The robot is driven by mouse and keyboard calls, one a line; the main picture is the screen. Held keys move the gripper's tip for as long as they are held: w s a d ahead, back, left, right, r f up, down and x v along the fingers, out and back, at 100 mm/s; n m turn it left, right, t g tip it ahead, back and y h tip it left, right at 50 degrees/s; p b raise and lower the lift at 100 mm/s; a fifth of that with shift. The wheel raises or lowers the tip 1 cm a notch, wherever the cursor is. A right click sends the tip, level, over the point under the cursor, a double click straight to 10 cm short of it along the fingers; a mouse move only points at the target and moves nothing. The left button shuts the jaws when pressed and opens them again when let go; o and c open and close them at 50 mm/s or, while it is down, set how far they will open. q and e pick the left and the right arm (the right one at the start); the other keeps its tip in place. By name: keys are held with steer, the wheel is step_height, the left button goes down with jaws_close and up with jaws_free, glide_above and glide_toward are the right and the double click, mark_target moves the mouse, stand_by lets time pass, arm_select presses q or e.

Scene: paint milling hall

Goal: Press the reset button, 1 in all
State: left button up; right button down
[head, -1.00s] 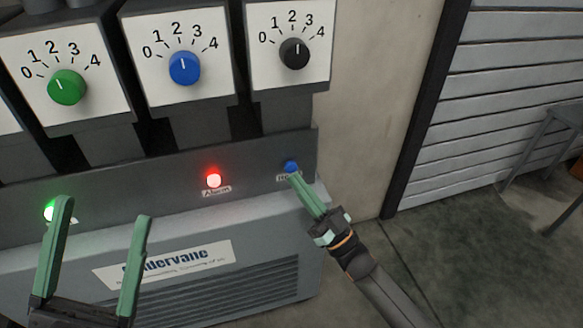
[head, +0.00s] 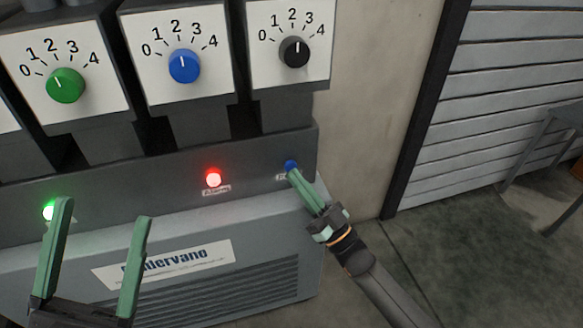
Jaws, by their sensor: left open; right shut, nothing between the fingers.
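The blue reset button (head: 291,165) sits at the right end of the grey panel strip, with a small label below it that is partly covered. My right gripper (head: 292,175) is shut and empty, its fingertips at the lower edge of the button. I cannot tell whether they touch it. A red alarm lamp (head: 213,179) glows to the left of the button. My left gripper (head: 105,210) is open and empty at the lower left, in front of the machine and away from the button.
Above the strip are a green knob (head: 65,85), a blue knob (head: 185,66) and a black knob (head: 294,52) on white dial plates. A green lamp (head: 49,211) is lit behind my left gripper. Open floor (head: 470,265) and a shutter (head: 500,110) lie to the right.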

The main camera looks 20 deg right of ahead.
steer(key=shift+w, duration=0.4)
stand_by(0.5)
stand_by(0.3)
steer(key=shift+s, duration=0.4)
steer(key=shift+s+p, duration=0.35)
steer(key=shift+s, duration=0.1)
steer(key=s+p, duration=0.2)
steer(key=s, duration=0.3)
steer(key=shift+d+p, duration=0.1)
steer(key=shift+p, duration=0.2)
stand_by(0.4)
